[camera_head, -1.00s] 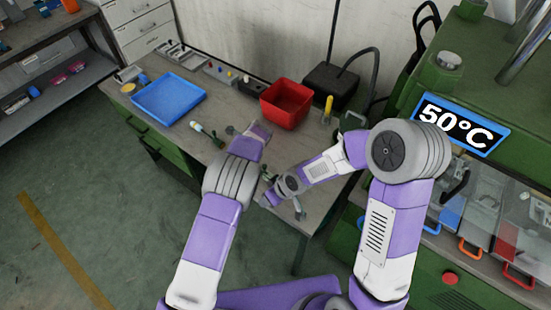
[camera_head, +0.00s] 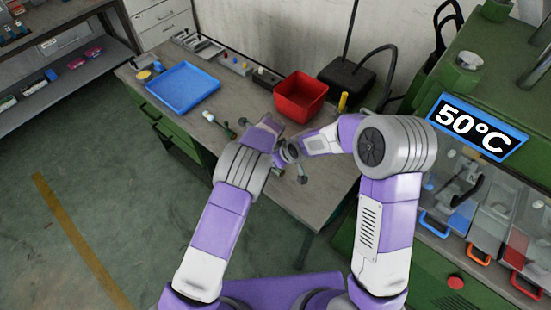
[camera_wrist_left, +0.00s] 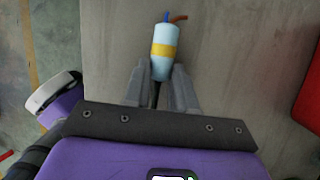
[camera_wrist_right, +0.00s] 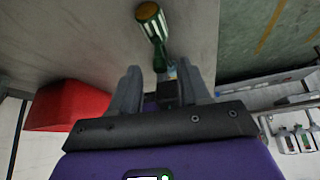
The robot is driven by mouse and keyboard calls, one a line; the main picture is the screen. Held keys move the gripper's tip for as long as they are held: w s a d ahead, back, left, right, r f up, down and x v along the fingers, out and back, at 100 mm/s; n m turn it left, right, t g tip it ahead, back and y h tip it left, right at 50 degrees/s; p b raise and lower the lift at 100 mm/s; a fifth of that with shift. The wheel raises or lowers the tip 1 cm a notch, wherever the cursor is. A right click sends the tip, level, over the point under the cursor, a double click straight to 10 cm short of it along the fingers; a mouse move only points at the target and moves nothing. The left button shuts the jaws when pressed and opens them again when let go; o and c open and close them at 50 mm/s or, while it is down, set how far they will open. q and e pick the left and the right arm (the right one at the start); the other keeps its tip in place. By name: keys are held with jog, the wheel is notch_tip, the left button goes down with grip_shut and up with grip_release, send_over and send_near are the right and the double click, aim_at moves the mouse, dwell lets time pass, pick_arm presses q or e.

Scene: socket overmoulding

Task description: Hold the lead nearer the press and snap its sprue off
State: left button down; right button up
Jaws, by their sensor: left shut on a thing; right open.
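A lead (camera_wrist_left: 165,50) with a light-blue body, a yellow band, and a blue and an orange-brown end is at the tips of my left gripper (camera_wrist_left: 160,78). The left fingers are shut on it, with a dark strip between them. I cannot tell which part is the sprue. My right gripper (camera_wrist_right: 165,82) is open, with a small light-blue piece (camera_wrist_right: 172,72) near its fingertips; I cannot tell whether it is the held lead. In the head view both grippers are close together over the bench, and the arms hide the held lead.
A green and cream striped handled thing (camera_wrist_right: 151,22) lies on the bench (camera_head: 325,195), beyond my right gripper. A red bin (camera_head: 300,96) and a blue tray (camera_head: 183,90) stand behind. The green press (camera_head: 490,80) with a 50°C sign (camera_head: 476,124) is at the right.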

jog(key=shift+x, duration=1.55)
grip_shut()
jog(key=shift+s+r, duration=0.1)
